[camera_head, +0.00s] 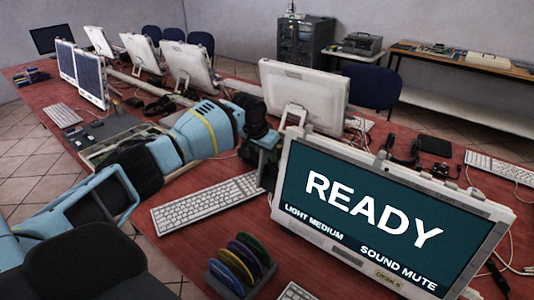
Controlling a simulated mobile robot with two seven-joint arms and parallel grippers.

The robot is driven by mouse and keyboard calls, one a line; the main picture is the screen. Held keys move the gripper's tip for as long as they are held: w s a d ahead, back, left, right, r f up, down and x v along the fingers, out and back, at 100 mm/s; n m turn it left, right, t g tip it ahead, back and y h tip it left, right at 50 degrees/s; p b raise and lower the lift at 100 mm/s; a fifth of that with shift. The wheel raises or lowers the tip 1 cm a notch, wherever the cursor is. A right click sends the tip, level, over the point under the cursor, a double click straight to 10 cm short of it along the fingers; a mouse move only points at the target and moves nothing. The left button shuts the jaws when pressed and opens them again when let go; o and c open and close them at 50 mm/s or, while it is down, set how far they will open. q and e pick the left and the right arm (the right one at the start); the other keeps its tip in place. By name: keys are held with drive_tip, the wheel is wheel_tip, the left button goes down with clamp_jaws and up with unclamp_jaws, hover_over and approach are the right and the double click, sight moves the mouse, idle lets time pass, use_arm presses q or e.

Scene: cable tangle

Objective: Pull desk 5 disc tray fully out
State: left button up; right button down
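The desk 5 computer (390,210) is a white all-in-one screen at the front right. Its teal display reads READY, and a small label on its lower frame seems to read DESK 5. My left arm, light blue and black, reaches in from the left. My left gripper (266,150) is at or just beside the left edge of this screen, seen partly from behind. Its fingers are small and dark, and I cannot tell whether they are open or touch anything. I cannot make out the disc tray. My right gripper is not in view.
A white keyboard (208,202) lies left of the screen. A rack of coloured discs (241,266) stands in front of it. Another white monitor (303,90) stands behind my gripper. Cables and small dark devices lie on the red desk at right. A dark chair (78,266) is at lower left.

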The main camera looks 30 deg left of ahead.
use_arm(q)
drive_tip(key=shift+c, duration=0.4)
clamp_jaws()
drive_tip(key=a, duration=0.6)
drive_tip(key=shift+w+a+b, duration=0.2)
drive_tip(key=shift+w+b, duration=0.05)
drive_tip(key=shift+b, duration=0.1)
drive_tip(key=shift+o, duration=0.4)
unclamp_jaws()
